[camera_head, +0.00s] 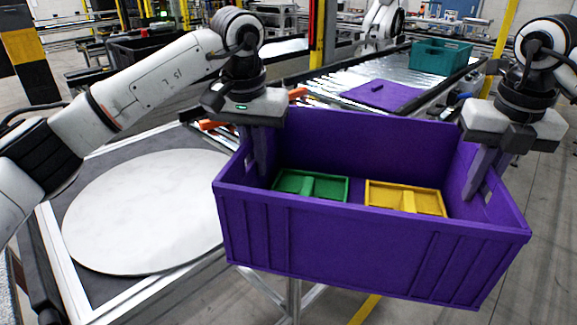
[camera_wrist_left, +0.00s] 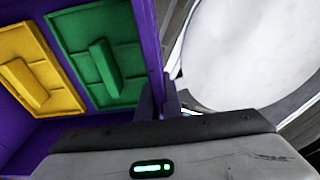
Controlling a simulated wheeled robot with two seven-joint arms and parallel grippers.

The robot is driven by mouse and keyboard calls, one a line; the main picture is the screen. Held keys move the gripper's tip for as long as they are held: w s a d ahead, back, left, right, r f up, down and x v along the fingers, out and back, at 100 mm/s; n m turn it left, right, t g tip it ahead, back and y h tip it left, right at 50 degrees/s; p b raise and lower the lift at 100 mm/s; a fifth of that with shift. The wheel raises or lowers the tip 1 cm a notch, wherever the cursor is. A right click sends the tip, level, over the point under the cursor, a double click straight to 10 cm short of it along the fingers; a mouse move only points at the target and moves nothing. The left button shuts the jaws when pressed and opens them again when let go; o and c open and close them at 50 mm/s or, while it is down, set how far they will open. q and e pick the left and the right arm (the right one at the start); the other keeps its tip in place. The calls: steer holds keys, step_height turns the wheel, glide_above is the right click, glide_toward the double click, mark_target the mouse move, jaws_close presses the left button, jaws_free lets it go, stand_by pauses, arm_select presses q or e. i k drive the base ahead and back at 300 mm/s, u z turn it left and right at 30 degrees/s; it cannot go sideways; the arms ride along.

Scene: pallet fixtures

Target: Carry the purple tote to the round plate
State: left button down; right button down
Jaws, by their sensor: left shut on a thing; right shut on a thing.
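The purple tote (camera_head: 350,240) hangs between my two grippers, in front of me and to the right of the round plate. It holds a green piece (camera_head: 310,186) and a yellow piece (camera_head: 404,198) on its floor. My left gripper (camera_head: 262,150) is shut on the tote's left end wall. My right gripper (camera_head: 484,172) is shut on its right end wall. The round plate (camera_head: 145,212) is pale and bare, on a dark table at the left; the tote hides its right edge. In the left wrist view, the plate (camera_wrist_left: 250,50) lies just beyond the tote wall.
The dark table with a light metal frame (camera_head: 75,285) bears the plate. Behind the tote, a roller conveyor carries a purple flat panel (camera_head: 382,95) and a teal crate (camera_head: 440,57). A metal post (camera_head: 293,295) and open floor show below the tote.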

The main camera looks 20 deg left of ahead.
mark_target(161, 194)
steer(key=u, duration=0.75)
steer(key=i, duration=0.9)
steer(key=u, duration=0.8)
